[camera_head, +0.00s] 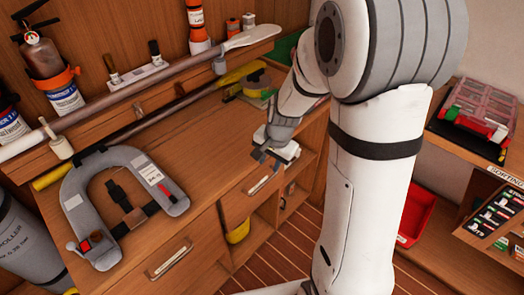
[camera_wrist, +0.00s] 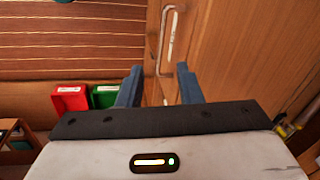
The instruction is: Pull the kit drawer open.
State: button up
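Two wooden drawer fronts with metal handles show in the head view; their labels are too small to read, so I cannot tell by name which is the kit drawer. My gripper (camera_head: 267,157) is above and close to the right drawer (camera_head: 238,208), whose handle (camera_head: 263,180) has a pale label strip. This drawer looks shut. In the wrist view my gripper (camera_wrist: 160,78) is open and empty, with two blue fingers apart. The long handle (camera_wrist: 168,40) runs up the picture ahead of them, its near end between the fingertips in the picture. I see no contact.
The left drawer's handle (camera_head: 168,260) is lower left. A grey life vest (camera_head: 82,215) lies on the worktop, with a long pole (camera_head: 125,95) behind it. Open shelves are right of the drawer. A red bin (camera_head: 413,215) stands right of my arm.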

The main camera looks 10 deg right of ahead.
jog(key=m, duration=0.2)
send_near(265, 182)
jog(key=f, duration=0.2)
jog(key=w+f, duration=0.1)
jog(key=f, duration=0.4)
jog(key=shift+w+a+f+b, duration=0.2)
jog(key=shift+a+f+b, duration=0.1)
jog(key=shift+a+f, duration=0.05)
jog(key=shift+c, duration=0.3)
grip_shut()
